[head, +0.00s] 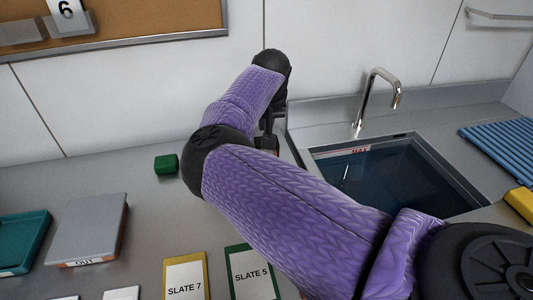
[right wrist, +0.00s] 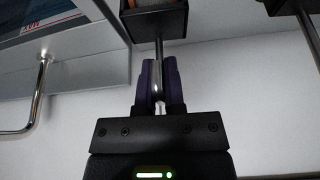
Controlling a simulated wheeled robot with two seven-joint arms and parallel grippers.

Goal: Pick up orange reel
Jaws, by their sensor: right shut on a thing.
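My right gripper is mostly hidden behind my purple-sleeved arm in the head view. In the right wrist view my right gripper (right wrist: 160,100) is shut around a thin metal rod (right wrist: 158,52). The rod runs to a dark block (right wrist: 157,22) with a small orange edge at the top of the picture. A dark piece with a trace of orange (head: 267,143) shows beside my arm in the head view. I cannot tell whether this is the orange reel; no full reel shape shows. My left gripper is out of view.
A green block (head: 166,164), a grey box marked OUT (head: 87,229), a teal tray (head: 22,241) and the SLATE 7 (head: 185,277) and SLATE 5 (head: 250,273) cards are on the counter. A sink (head: 390,180) with a tap (head: 377,95) is at right, near a blue rack (head: 500,143).

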